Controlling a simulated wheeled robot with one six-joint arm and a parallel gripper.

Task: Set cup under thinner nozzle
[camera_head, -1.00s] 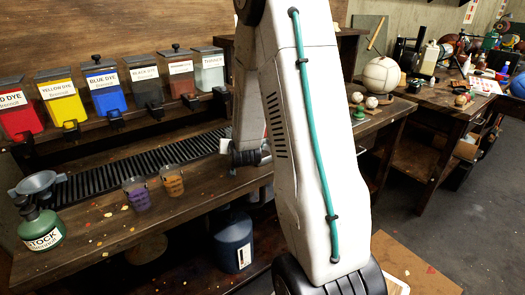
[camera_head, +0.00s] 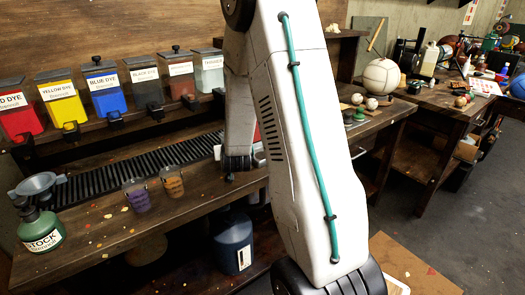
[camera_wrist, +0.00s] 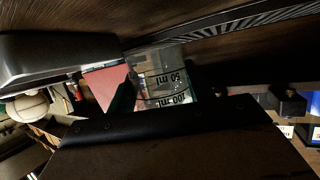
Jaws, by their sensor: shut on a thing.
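A clear measuring cup (camera_wrist: 165,80) with 50 ml and 100 ml marks is between the dark jaws of my gripper (camera_wrist: 145,88) in the wrist view. The gripper is shut on it, and the cup appears tilted in that view. I see no liquid in it for sure. In the head view my arm hides most of the gripper and the cup. The thinner dispenser (camera_head: 209,74) is the rightmost of the row on the shelf, partly beside my arm. Its nozzle (camera_head: 219,95) is at its base, above and left of my wrist.
Dye dispensers, including blue (camera_head: 105,88), line the shelf. Below runs a black grated strip (camera_head: 110,178). A purple cup (camera_head: 137,195) and an orange cup (camera_head: 172,182) stand on the bench. A green stock bottle (camera_head: 40,228) with a funnel stands at left.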

